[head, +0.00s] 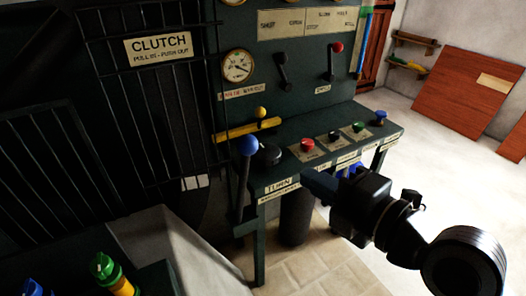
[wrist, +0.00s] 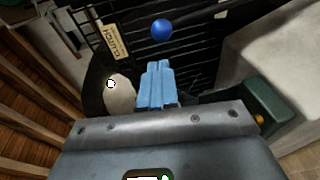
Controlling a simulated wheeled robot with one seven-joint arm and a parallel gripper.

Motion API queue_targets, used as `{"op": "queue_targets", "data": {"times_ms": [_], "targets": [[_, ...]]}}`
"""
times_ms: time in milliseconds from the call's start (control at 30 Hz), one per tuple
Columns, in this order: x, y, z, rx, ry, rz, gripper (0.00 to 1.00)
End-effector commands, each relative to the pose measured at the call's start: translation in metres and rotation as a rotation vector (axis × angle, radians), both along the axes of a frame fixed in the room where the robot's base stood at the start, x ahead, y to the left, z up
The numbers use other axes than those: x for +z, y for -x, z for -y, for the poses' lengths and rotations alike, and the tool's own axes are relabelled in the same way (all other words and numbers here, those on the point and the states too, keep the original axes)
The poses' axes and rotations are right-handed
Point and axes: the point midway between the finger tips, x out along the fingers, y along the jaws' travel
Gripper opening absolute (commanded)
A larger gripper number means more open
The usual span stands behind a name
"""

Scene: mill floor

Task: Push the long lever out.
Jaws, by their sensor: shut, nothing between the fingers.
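The long lever (head: 243,190) has a dark shaft and a blue ball knob (head: 249,145). It stands near upright at the left end of the green control desk, in front of the barred guard. A sign (head: 160,47) on the guard reads CLUTCH, pull in, push out. In the wrist view the blue knob (wrist: 162,29) shows beyond my fingertips, with a gap between. My gripper (wrist: 157,68) has its light blue fingers together and empty. In the head view my gripper (head: 312,184) is in front of the desk, to the right of the lever and apart from it.
The control desk (head: 382,138) carries a red button (head: 307,145), other coloured knobs and a yellow-knobbed lever (head: 261,113) close behind the long lever. A green bottle-like item (head: 105,268) stands at lower left. Open floor (head: 440,180) lies to the right.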

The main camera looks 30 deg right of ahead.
Motion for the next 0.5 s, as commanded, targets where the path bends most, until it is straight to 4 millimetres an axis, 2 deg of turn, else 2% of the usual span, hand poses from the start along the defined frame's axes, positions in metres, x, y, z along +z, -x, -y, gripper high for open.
{"op": "queue_targets", "data": {"times_ms": [500], "targets": [[-0.012, -0.050, -0.008, -0.001, 0.000, 0.004, 0.00]]}}
